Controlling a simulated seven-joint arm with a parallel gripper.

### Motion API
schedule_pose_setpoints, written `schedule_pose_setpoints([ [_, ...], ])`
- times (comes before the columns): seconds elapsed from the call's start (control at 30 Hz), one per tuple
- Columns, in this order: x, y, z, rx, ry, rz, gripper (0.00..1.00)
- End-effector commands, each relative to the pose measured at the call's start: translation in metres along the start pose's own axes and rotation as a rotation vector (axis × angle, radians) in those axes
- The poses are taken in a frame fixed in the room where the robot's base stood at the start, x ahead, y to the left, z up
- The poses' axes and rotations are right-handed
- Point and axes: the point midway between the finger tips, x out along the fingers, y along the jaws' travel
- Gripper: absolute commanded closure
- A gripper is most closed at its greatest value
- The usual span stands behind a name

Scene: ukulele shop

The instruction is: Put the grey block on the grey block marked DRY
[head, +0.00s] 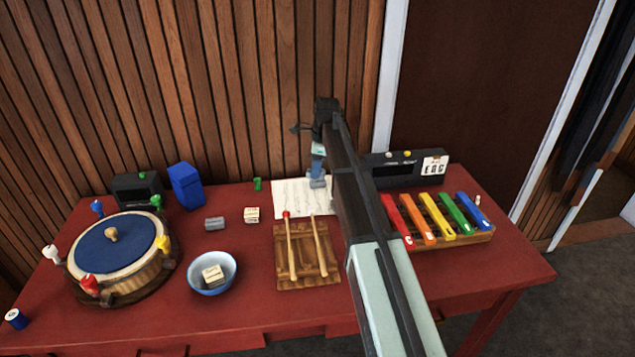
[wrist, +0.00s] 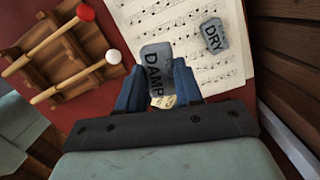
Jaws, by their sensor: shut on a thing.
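My gripper (wrist: 158,85) is shut on a grey block (wrist: 157,62) with dark lettering that reads DAMP. Its blue fingers press the block from both sides. The grey block marked DRY (wrist: 212,36) lies on the sheet music (wrist: 180,20), apart from the held block in the wrist view. In the head view my gripper (head: 318,174) is over the right part of the sheet music (head: 291,198). Grey shows at its fingertips there, but I cannot tell the held block from the DRY block. Another grey block (head: 214,223) lies on the red table to the left.
A rack with two mallets (head: 306,268) lies in front of the sheet. A blue bowl (head: 213,287) holds a cream block, and another cream block (head: 251,214) lies behind it. A drum (head: 125,258) stands left. Coloured bars (head: 436,218) and a black calendar box (head: 392,170) are right.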

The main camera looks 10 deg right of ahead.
Motion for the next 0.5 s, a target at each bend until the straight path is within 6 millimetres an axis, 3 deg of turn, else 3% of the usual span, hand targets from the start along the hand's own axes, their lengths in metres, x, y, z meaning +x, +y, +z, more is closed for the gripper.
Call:
schedule_pose_setpoints([
  [0.03,-0.005,-0.029,-0.005,0.004,0.000,0.000,0.94],
  [0.2,-0.012,-0.078,-0.001,-0.045,0.000,0.008,0.94],
  [0.37,-0.015,-0.102,0.006,-0.129,0.001,0.018,0.94],
  [0.5,-0.015,-0.099,0.006,-0.217,0.000,0.027,0.94],
])
